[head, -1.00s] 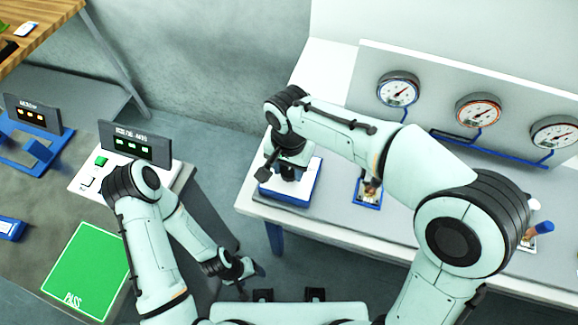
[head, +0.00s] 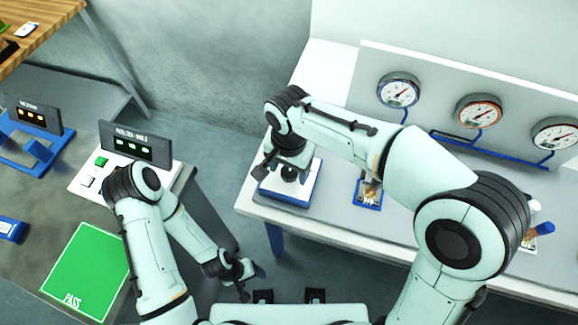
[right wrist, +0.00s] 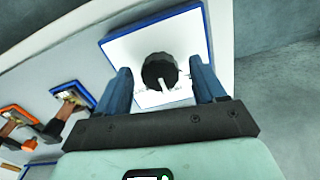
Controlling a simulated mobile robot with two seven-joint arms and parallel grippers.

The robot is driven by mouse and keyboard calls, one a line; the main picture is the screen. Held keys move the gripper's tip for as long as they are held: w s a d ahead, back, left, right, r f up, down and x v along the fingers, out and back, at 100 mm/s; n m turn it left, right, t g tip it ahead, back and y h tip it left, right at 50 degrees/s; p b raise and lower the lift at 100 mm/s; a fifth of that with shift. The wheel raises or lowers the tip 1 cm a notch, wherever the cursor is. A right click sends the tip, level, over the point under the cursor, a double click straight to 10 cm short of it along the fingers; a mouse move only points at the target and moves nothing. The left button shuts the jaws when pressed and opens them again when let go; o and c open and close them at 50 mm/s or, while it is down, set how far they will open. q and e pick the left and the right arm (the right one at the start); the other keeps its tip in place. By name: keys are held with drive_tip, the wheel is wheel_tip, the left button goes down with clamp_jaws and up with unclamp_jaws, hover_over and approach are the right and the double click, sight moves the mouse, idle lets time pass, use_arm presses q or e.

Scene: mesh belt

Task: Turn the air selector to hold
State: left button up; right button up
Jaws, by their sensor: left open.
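A round black knob (right wrist: 155,66) with a white pointer bar, apparently the air selector, sits on a white plate (right wrist: 119,50) with a blue rim. The pointer points down in the right wrist view. In the head view the plate (head: 302,190) lies at the left end of the white bench. My right gripper (right wrist: 163,80) is open, its blue-grey fingers apart on either side of the knob in the picture. I cannot tell whether they touch it. The plate's markings are not legible. My left gripper (head: 252,270) is open and empty, low between the two tables.
Three dial gauges (head: 398,90) stand on the panel behind the bench. A small blue-rimmed fixture (head: 368,193) is right of the plate. An orange-rimmed fixture (right wrist: 17,121) shows farther left in the wrist view. The left table holds a green PASS pad (head: 85,270) and a display box (head: 136,145).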

sight(289, 172)
use_arm(q)
drive_tip(key=w+r+p, duration=0.2)
drive_tip(key=shift+w+r, duration=0.15)
drive_tip(key=shift+r, duration=0.25)
use_arm(e)
wheel_tip(289, 172, up, 13)
drive_tip(key=shift+r, duration=0.2)
drive_tip(key=shift+s, duration=0.1)
